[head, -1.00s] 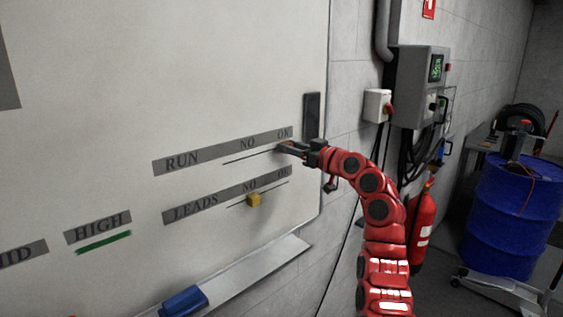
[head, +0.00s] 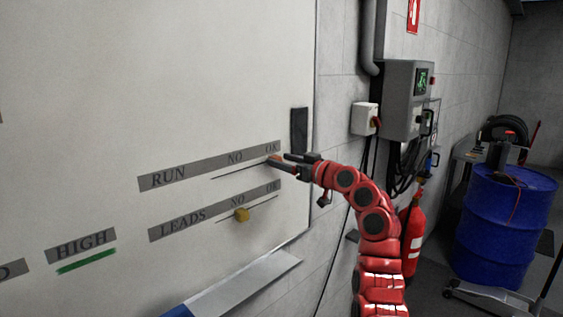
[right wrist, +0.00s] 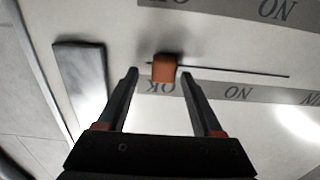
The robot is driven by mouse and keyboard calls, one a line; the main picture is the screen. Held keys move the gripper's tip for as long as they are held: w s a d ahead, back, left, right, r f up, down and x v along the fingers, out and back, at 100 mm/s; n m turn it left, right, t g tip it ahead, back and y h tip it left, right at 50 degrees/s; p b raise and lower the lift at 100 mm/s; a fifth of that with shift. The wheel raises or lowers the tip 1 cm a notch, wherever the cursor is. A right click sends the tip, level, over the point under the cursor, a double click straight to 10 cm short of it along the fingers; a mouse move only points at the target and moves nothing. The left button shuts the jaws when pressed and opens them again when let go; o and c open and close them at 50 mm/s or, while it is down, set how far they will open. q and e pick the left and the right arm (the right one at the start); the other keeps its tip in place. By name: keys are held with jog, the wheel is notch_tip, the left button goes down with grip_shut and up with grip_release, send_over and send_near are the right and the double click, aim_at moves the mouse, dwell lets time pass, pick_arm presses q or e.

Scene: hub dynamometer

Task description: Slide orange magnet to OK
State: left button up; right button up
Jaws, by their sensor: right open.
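The orange magnet (right wrist: 164,68) sits on the thin line of the RUN row, at the OK end, in the right wrist view. In the head view it is small and mostly hidden at my fingertips. My right gripper (right wrist: 159,71) is open at the board, with a finger on each side of the magnet and a gap to each. In the head view my right gripper (head: 278,161) is just below the RUN strip's OK label (head: 271,148). My left gripper is out of view.
A dark block (head: 299,130) is at the board's right edge. A tray ledge (head: 245,283) runs below the board. A fire extinguisher (head: 412,240) and a blue drum (head: 503,225) stand to the right.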

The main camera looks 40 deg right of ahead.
jog(key=s+d+b, duration=0.1)
jog(key=s+b, duration=0.3)
jog(key=s, duration=1.2)
jog(key=shift+s+d, duration=0.2)
